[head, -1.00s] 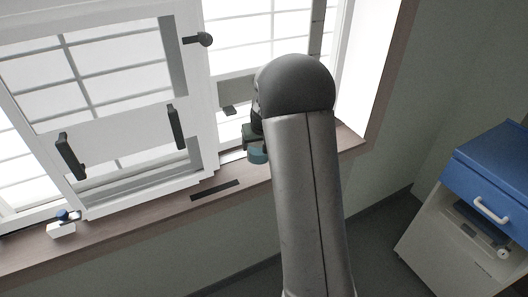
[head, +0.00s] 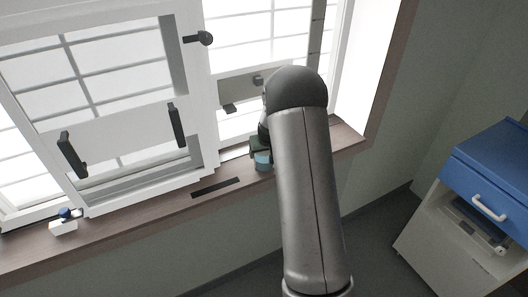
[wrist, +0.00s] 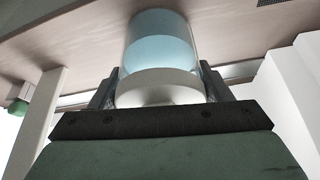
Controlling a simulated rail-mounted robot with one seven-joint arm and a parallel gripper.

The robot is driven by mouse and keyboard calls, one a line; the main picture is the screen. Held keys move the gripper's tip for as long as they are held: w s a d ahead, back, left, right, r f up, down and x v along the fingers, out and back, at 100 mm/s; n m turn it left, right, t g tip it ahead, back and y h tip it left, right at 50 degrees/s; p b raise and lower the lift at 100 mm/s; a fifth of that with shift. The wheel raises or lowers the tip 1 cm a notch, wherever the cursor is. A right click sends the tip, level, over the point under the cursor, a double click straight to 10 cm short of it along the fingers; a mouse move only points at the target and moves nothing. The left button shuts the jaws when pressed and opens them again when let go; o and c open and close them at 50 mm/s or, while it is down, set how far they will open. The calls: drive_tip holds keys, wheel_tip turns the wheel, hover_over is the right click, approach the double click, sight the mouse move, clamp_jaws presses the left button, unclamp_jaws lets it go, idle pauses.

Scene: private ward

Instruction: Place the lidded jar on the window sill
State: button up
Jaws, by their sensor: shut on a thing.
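The lidded jar (wrist: 160,42) is clear with pale blue contents and a white lid (wrist: 158,88). In the wrist view it sits between the dark fingers of my gripper (wrist: 160,84), which is shut on it around the lid end. In the head view the jar (head: 263,161) shows as a small blue shape beside my arm, over the right part of the brown window sill (head: 140,215). The sill also fills the top of the wrist view (wrist: 70,45). I cannot tell whether the jar's base touches the sill. My arm hides most of the gripper in the head view.
A small white and blue object (head: 63,227) sits on the sill at far left. A dark vent strip (head: 215,187) lies in the sill left of the jar. The white window frame (head: 195,90) stands behind. A blue-topped cabinet (head: 490,160) stands at right.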

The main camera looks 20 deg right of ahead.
drive_tip(key=o, duration=1)
drive_tip(key=shift+r+p, duration=0.3)
drive_tip(key=d+b+v, duration=0.1)
drive_tip(key=b+v, duration=0.1)
drive_tip(key=v, duration=0.9)
drive_tip(key=s+a+r+n+g+y, duration=0.1)
drive_tip(key=s+a+r, duration=0.1)
drive_tip(key=s+a, duration=0.55)
drive_tip(key=s+a+r+g, duration=0.1)
drive_tip(key=s+a+r, duration=0.2)
drive_tip(key=s+a, duration=0.55)
drive_tip(key=s, duration=0.5)
drive_tip(key=s+a+f+g, duration=0.1)
drive_tip(key=s+a, duration=0.1)
drive_tip(key=s, duration=0.4)
drive_tip(key=s+a+f+n+g, duration=0.1)
drive_tip(key=s, duration=0.6)
drive_tip(key=shift+a+f, duration=0.15)
drive_tip(key=shift+a, duration=0.15)
